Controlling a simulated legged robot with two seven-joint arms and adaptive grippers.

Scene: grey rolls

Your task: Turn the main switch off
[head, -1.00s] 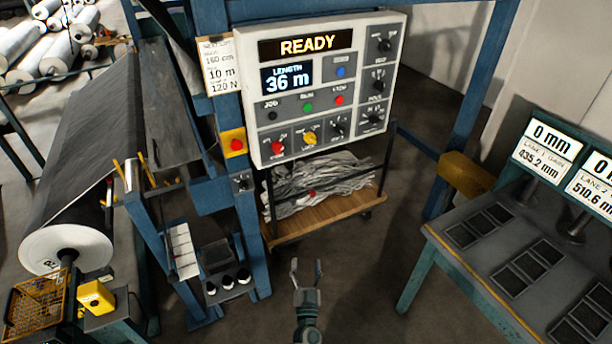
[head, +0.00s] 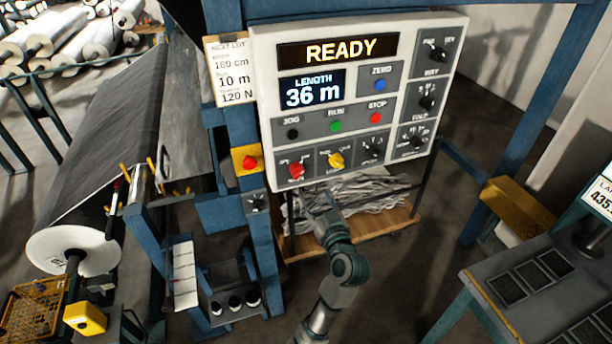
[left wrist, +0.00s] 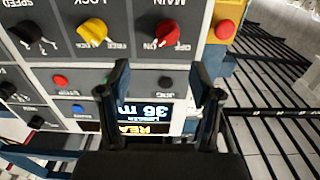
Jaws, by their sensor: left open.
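The main switch is a red knob (head: 296,170) at the lower left of the control panel (head: 262,100). In the left wrist view, which is upside down to the panel, the red knob (left wrist: 166,31) sits under the label MAIN, with ON and OFF marks beside it. I cannot tell clearly which mark it points to. My left gripper (head: 321,200) is just below the panel's bottom edge, apart from the knob. In the left wrist view its two fingers (left wrist: 160,68) are spread and empty, with the knob beyond the tips. My right gripper is out of view.
A yellow knob (head: 336,160) is right beside the main switch. A red button on a yellow box (head: 248,162) is to its left. The display reads READY (head: 340,50). A cart with crumpled fabric (head: 375,190) stands behind and below the panel.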

